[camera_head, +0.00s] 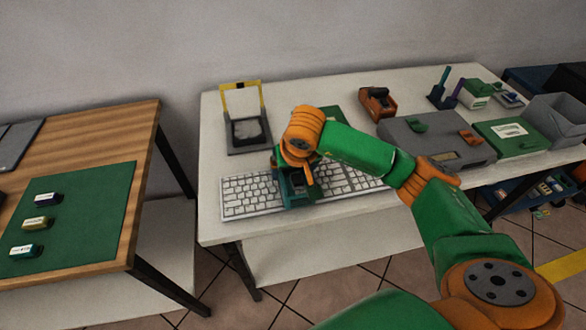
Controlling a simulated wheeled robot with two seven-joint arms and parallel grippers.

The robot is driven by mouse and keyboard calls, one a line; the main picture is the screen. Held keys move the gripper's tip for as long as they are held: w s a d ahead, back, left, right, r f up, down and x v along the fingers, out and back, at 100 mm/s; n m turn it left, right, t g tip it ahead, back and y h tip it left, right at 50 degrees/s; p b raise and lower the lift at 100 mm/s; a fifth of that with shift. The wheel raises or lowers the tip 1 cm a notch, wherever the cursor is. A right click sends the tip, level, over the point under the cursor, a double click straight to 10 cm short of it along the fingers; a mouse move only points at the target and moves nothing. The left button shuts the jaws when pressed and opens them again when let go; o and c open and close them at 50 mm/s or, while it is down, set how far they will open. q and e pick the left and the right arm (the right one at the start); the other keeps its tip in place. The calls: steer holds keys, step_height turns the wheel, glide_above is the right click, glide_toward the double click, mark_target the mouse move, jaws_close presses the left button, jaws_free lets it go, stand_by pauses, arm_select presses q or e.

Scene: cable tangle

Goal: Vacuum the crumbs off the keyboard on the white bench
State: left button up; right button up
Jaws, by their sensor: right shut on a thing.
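The white keyboard (248,194) lies near the front edge of the white bench (222,231). My right arm reaches in from the lower right, and my right gripper (297,190) is over the middle of the keyboard, pointing down. It is shut on a dark teal thing (293,197) that seems to be a small vacuum, mostly hidden by the gripper. I cannot tell if this thing touches the keys. Crumbs are too small to make out. My left gripper is not in view.
Behind the keyboard stands a yellow-framed device (247,133). An orange and black tool (377,103), a grey case (431,141), a green box (511,137) and a grey bin (555,119) stand to the right. A wooden table (147,130) with a green mat (88,218) is at left, across a gap.

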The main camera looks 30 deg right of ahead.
steer(key=shift+r, duration=0.15)
step_height(320, 180, up, 7)
steer(key=p, duration=0.5)
steer(key=shift+a+r, duration=0.15)
steer(key=shift+r, duration=0.05)
steer(key=s+a+r+n+y, duration=0.1)
steer(key=s+a+r+n, duration=0.1)
steer(key=s+r, duration=0.7)
step_height(320, 180, up, 5)
steer(key=shift+s+a+f+n, duration=0.15)
steer(key=shift+s+a+n, duration=0.25)
steer(key=shift+a, duration=0.3)
